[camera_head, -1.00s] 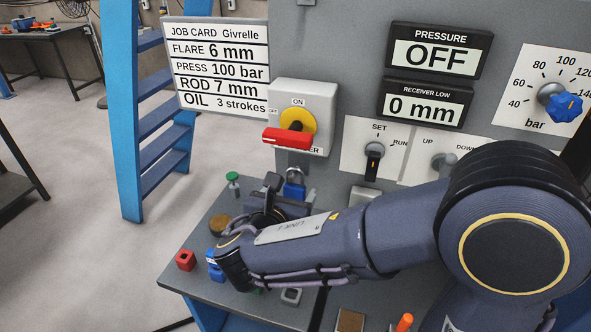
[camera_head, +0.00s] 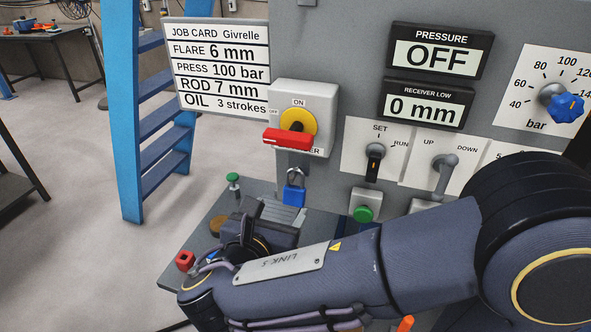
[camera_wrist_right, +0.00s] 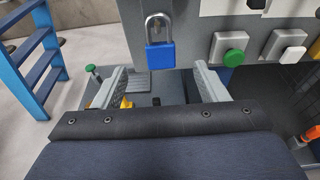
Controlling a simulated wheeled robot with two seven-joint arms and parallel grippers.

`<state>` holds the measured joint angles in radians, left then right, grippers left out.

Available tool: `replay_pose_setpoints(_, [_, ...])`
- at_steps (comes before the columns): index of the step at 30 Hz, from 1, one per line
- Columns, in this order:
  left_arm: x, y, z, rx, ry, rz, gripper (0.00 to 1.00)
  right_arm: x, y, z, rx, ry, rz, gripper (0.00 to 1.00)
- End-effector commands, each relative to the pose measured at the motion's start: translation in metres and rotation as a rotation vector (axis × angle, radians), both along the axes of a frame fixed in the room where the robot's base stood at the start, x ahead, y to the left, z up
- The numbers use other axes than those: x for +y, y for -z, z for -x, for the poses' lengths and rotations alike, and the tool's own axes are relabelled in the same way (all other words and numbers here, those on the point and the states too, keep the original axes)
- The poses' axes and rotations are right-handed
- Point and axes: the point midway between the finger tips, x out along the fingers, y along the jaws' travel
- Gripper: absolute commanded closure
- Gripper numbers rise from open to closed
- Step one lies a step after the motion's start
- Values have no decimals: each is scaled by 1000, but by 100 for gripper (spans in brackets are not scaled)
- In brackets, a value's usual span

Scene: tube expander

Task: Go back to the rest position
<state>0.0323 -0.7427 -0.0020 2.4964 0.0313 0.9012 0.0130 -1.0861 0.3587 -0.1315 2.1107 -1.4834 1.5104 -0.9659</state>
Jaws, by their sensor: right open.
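My right gripper (camera_head: 279,214) is above the left part of the bench, in front of the cabinet, with my forearm reaching in from the right. In the right wrist view its two fingers (camera_wrist_right: 160,88) stand apart with nothing held between them. A blue padlock (camera_head: 295,195) hangs below the red-handled main switch (camera_head: 288,139). In the right wrist view the padlock (camera_wrist_right: 160,57) is ahead of the fingers, apart from them. My left gripper is not in view.
The grey cabinet panel (camera_head: 330,40) stands close ahead, with a selector (camera_head: 375,158), a lever (camera_head: 445,172) and a green button (camera_head: 363,214). Blue steps (camera_head: 127,120) stand at left.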

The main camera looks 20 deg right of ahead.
Motion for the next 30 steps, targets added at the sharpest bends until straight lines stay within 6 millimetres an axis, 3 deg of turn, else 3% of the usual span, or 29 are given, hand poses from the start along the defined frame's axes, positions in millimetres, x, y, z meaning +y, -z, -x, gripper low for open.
replay_pose_setpoints(4, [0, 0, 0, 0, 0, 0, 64, -17, 7, 2, 25, 51, -65, 33])
replay_pose_setpoints(8, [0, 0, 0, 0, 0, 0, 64, -72, 36, 18, 96, 253, -332, 33])
replay_pose_setpoints(10, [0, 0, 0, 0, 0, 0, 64, -108, 61, 43, 132, 453, -581, 33])
replay_pose_setpoints(13, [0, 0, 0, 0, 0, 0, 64, -139, 94, 89, 130, 790, -987, 33])
replay_pose_setpoints(15, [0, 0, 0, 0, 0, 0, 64, -143, 108, 119, 88, 1032, -1265, 33])
replay_pose_setpoints(19, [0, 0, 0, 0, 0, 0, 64, -133, 115, 155, -64, 1452, -1738, 33])
replay_pose_setpoints(24, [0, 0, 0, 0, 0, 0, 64, -118, 104, 167, -287, 1820, -2173, 33])
replay_pose_setpoints(30, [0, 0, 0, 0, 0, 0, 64, -112, 95, 166, -399, 1969, -2362, 33])
